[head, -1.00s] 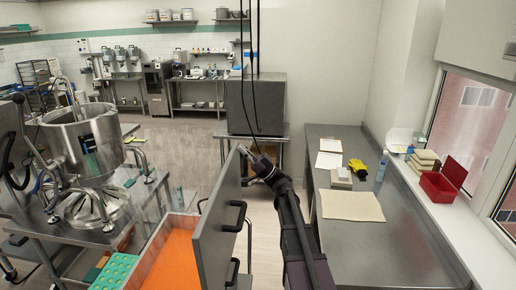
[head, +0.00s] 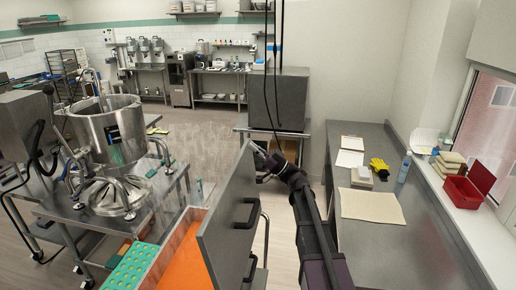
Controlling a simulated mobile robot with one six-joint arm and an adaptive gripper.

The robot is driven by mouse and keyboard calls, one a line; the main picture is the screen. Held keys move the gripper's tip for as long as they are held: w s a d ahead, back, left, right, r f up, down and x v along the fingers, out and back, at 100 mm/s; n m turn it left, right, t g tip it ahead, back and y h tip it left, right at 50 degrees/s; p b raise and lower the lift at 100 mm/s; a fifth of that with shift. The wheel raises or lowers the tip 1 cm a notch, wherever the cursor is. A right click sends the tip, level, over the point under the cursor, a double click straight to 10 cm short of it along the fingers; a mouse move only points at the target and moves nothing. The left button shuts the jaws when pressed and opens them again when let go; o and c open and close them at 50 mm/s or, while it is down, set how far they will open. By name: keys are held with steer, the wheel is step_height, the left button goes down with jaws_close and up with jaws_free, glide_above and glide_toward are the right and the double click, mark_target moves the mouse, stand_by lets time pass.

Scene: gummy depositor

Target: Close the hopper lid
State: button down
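The hopper lid is a grey metal panel (head: 228,222) with dark handles on its right face. It stands open and steeply raised along the right side of the hopper (head: 172,250). Orange material (head: 187,262) shows inside the open hopper. My gripper (head: 259,160) is at the far upper corner of the lid, on its right side, with my dark arm reaching from the lower right. The fingertips are small and partly hidden by the lid. I cannot tell whether they touch or hold it.
A teal mold tray (head: 132,268) lies left of the hopper. A steel kettle (head: 108,135) stands on a table at the left. A grey counter (head: 400,240) on the right holds a mat, clipboard and yellow gloves. Black cables hang in the background.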

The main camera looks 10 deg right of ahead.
steer(key=d+r+b+v, duration=0.1)
steer(key=b+v, duration=0.4)
steer(key=v, duration=0.8)
steer(key=shift+s+d+r+b, duration=0.25)
steer(key=shift+r+b, duration=0.1)
steer(key=shift+r, duration=0.2)
steer(key=d+g, duration=0.1)
steer(key=d, duration=0.7)
steer(key=shift+w+f+y+b, duration=0.25)
steer(key=shift+w+y+b, duration=0.1)
steer(key=shift+w, duration=0.1)
steer(key=shift+d, duration=0.15)
